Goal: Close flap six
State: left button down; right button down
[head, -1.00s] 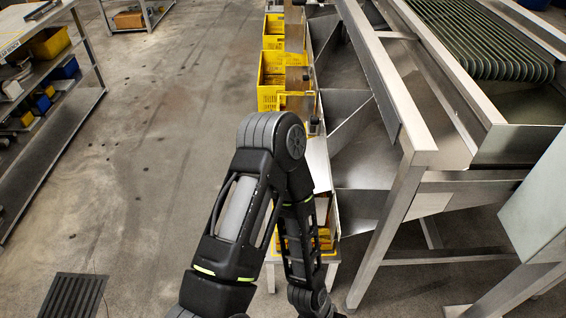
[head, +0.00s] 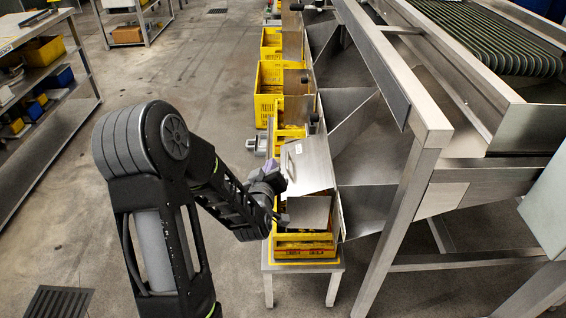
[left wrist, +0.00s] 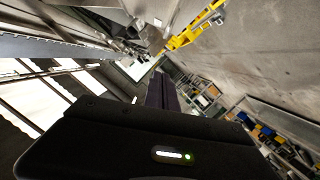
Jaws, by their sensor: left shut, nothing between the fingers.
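The nearest metal flap (head: 309,163) is a grey sheet with a small pale label, at the near end of the row of chutes in the head view. It sits tilted over the nearest yellow crate (head: 305,246), with a smaller metal panel (head: 309,211) below its near edge. I cannot read a flap number. My left gripper (head: 272,168) is shut and empty, just left of this flap; I cannot tell whether it touches. Its dark fingers also show in the left wrist view (left wrist: 161,92). My right gripper is not in view.
More yellow crates (head: 268,85) and flaps run away along the sizer's left side. The steel sizer frame (head: 405,200) stands on the right. A shelf rack (head: 60,110) is at the left.

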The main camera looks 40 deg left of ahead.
pick_arm(q)
jog(key=w+a+f, duration=0.1)
jog(key=w, duration=0.2)
jog(key=w+a+f, duration=0.1)
jog(key=w+f, duration=0.1)
jog(key=w, duration=0.1)
jog(key=w+a+f, duration=0.1)
jog(key=w+f, duration=0.1)
jog(key=w, duration=0.1)
jog(key=shift+w+a, duration=0.2)
jog(key=shift+w+d+f, duration=0.15)
jog(key=shift+d+f, duration=0.05)
jog(key=shift+f, duration=0.2)
